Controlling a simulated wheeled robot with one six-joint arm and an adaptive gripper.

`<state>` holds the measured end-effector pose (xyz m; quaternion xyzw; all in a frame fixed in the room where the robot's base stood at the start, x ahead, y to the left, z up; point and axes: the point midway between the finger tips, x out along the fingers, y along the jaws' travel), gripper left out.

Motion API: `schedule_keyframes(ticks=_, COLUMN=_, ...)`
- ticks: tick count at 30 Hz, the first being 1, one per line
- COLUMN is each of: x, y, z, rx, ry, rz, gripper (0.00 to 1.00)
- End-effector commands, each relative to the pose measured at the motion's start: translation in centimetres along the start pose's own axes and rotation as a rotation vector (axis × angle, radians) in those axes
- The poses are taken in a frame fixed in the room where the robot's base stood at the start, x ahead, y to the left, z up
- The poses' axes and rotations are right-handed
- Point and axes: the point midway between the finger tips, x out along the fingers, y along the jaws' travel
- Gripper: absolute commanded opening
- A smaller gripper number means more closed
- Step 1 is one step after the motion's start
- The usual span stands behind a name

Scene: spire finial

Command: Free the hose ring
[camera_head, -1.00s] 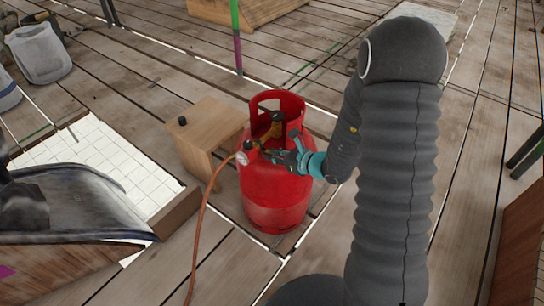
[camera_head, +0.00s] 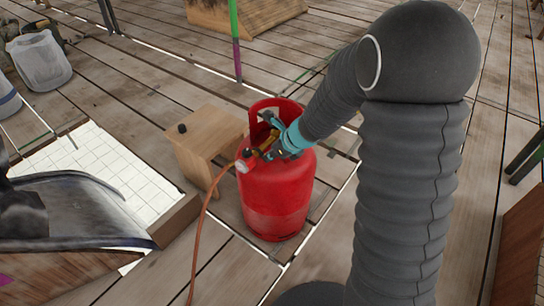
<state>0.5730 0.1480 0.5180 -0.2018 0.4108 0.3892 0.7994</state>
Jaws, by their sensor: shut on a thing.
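The red gas cylinder (camera_head: 278,195) stands upright on the plank floor, with a raised collar around its valve. An orange hose (camera_head: 201,225) runs from a small round gauge (camera_head: 242,166) at the cylinder's upper left down to the floor. My gripper (camera_head: 268,142) reaches in from the upper right at the collar opening. Its jaws are shut at the brass-coloured hose ring (camera_head: 268,144) between the valve and the gauge. The jaws and the teal wrist hide most of the ring and valve, so its thread cannot be seen.
A wooden stool (camera_head: 205,140) with a small black knob on top stands close left of the cylinder. A white tiled panel (camera_head: 100,165) lies farther left. A green and purple pole (camera_head: 235,40) rises behind. Bare planks lie right of the cylinder.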

Motion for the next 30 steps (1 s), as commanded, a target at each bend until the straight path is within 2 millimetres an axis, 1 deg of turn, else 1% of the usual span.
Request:
schedule_keyframes(ticks=18, x=-0.5, y=0.1, z=1.3, rx=-0.004, ry=0.238, rz=0.004, gripper=0.0)
schedule_keyframes(ticks=30, x=-0.6, y=0.2, z=1.7, rx=-0.001, ry=0.321, rz=0.005, gripper=0.0)
